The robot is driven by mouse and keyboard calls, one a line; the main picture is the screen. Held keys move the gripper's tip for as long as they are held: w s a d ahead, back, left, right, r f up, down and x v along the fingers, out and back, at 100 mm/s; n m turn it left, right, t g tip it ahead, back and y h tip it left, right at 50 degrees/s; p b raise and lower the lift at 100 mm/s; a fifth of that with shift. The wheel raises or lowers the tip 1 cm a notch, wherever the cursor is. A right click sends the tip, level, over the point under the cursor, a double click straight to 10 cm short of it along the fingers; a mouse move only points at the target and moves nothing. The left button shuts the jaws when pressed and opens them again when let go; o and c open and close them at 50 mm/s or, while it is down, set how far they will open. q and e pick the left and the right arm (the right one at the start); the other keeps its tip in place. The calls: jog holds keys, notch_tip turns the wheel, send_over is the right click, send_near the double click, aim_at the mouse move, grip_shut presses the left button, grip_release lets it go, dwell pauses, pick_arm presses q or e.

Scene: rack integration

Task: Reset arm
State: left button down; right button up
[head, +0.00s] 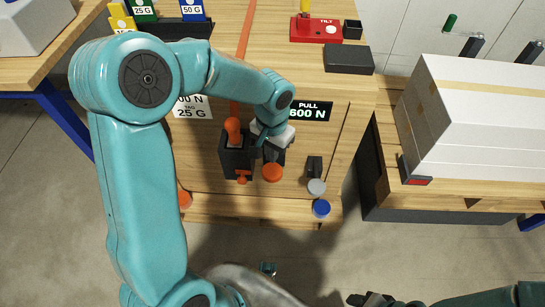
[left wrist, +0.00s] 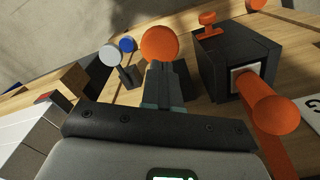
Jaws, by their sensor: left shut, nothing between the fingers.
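My left gripper (head: 270,150) is in front of the wooden crate's face, just right of a black box (head: 235,160). In the left wrist view its fingers (left wrist: 165,78) are shut and empty, their tips close to a round orange knob (left wrist: 160,44). I cannot tell whether they touch it. That knob (head: 272,173) shows just below the gripper in the head view. The black box (left wrist: 230,55) carries a thick orange handle (left wrist: 268,100) and a small orange knob (left wrist: 207,18). My right gripper (head: 370,299) is at the bottom edge, partly cut off; its fingers are unclear.
A grey knob (head: 316,187) and a blue knob (head: 321,208) sit right of the orange knob. A "PULL 600 N" sign (head: 308,111) is above. A red TILT block (head: 316,30) stands on top. White boxes (head: 470,120) sit on a pallet at right.

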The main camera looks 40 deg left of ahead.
pick_arm(q)
notch_tip(320, 180, up, 2)
jog(key=shift+r+p, duration=0.25)
jog(key=shift+p, duration=0.35)
jog(key=s+d+f+n+h, duration=0.1)
jog(key=s+d+f+h, duration=0.1)
jog(key=s+d+f, duration=0.75)
jog(key=s+d+f+n+h, duration=0.15)
jog(key=s+d+f, duration=0.4)
jog(key=f, duration=0.65)
notch_tip(320, 180, up, 14)
jog(key=p, duration=1.3)
jog(key=shift+f+m+p, duration=0.2)
jog(key=shift+m+p, duration=0.15)
jog(key=shift+m, duration=0.1)
jog(key=shift+w+f+h, duration=0.1)
jog(key=shift+w+h, duration=0.1)
jog(key=shift+h, duration=0.05)
